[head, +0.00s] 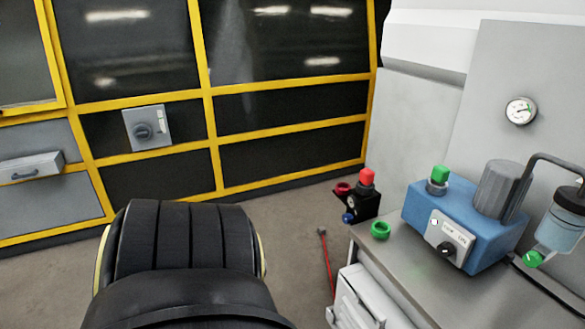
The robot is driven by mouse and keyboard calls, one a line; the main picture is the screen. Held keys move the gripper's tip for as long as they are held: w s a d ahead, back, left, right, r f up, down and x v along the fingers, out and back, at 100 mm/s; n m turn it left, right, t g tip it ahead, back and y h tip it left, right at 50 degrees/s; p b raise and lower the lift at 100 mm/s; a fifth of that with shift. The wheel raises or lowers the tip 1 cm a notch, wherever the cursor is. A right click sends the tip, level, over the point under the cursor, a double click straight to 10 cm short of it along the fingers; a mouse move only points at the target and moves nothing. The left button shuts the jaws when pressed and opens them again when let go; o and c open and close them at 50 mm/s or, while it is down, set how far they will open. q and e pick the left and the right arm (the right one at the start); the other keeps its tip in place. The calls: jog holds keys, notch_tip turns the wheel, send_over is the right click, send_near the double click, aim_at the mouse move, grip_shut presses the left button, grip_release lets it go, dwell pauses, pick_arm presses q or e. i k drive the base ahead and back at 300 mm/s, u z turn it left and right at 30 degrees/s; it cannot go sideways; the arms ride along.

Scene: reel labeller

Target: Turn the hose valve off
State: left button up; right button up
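I cannot tell for certain which part is the hose valve. A green knob (532,259) sits below a clear bottle (560,228) at the right edge, by a bent dark pipe. A green ring-shaped handle (380,230) is at the back left corner of the grey bench. A black block with a red square knob (367,178) stands beyond that corner; a red round handle (343,188) and a blue knob (348,217) are beside it. Neither gripper is in view. A large black ribbed link, probably mine, fills the lower left foreground.
A gauge (521,111) is on the wall behind. A red rod (327,262) stands left of the bench. Yellow-framed dark panels carry a grey switch box (147,127).

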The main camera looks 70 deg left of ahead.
aim_at(346, 218)
jog(key=z, duration=0.2)
jog(key=k, duration=0.35)
jog(key=u, duration=1.6)
jog(key=i, duration=0.55)
jog(key=u, duration=0.25)
jog(key=k, duration=1.05)
jog(key=u, duration=1.45)
jog(key=i, duration=1.35)
jog(key=z, duration=0.7)
jog(key=i, duration=0.65)
jog(key=z, duration=0.6)
